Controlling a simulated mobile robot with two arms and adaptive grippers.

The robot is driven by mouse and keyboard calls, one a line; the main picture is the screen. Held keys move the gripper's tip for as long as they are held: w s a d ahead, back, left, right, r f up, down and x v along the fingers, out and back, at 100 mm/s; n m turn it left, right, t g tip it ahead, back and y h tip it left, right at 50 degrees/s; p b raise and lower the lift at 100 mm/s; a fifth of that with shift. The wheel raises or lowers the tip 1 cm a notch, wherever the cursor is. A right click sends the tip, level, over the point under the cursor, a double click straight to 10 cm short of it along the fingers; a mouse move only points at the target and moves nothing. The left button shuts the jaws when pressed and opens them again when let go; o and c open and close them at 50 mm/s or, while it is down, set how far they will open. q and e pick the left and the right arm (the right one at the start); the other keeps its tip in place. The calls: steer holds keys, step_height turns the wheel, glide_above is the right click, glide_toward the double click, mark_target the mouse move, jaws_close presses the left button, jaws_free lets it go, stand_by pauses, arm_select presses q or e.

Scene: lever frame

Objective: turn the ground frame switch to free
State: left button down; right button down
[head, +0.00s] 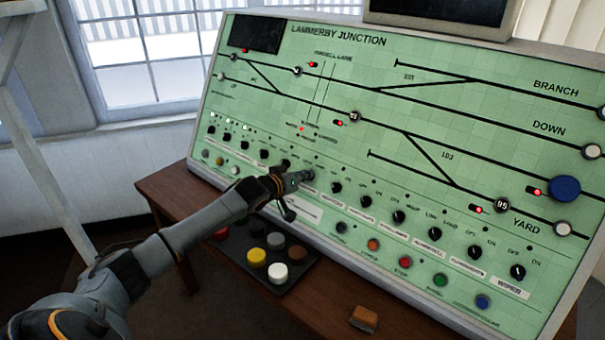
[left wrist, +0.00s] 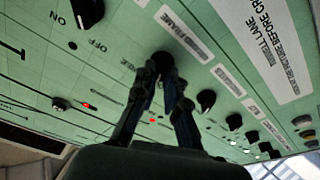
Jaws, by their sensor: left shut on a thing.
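The green Lammerby Junction panel (head: 330,130) carries a row of black rotary switches. My left gripper (head: 303,177) reaches the lower middle of this row and hides the switch there in the head view. In the left wrist view, the two fingers of the left gripper (left wrist: 163,75) are shut on a dark round knob, the ground frame switch (left wrist: 163,56). A white label ending in "FRAME" (left wrist: 180,32) sits beside it. The direction the knob points cannot be made out behind the fingers. My right gripper is in neither view.
More black switches (head: 336,188) continue on both sides. Below them are coloured buttons (head: 373,244). A dark tray (head: 300,277) of coloured discs lies on the wooden desk (head: 330,300) under my arm. A small brown block (head: 364,318) lies near the desk edge.

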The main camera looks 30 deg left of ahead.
arm_select(q)
steer(key=m, duration=0.1)
steer(key=m+p, duration=0.1)
steer(key=m, duration=0.2)
steer(key=shift+r+h, duration=0.25)
steer(key=shift+h, duration=0.15)
steer(key=m+h+p, duration=0.1)
steer(key=m, duration=0.3)
steer(key=shift+w+r+p, duration=0.1)
steer(key=shift+p, duration=0.25)
steer(key=m+p, duration=0.2)
steer(key=m, duration=0.1)
steer(key=shift+h, duration=0.3)
steer(key=shift+d+m+g+p, duration=0.1)
steer(key=shift+m+g+p, duration=0.3)
steer(key=shift+m, duration=0.7)
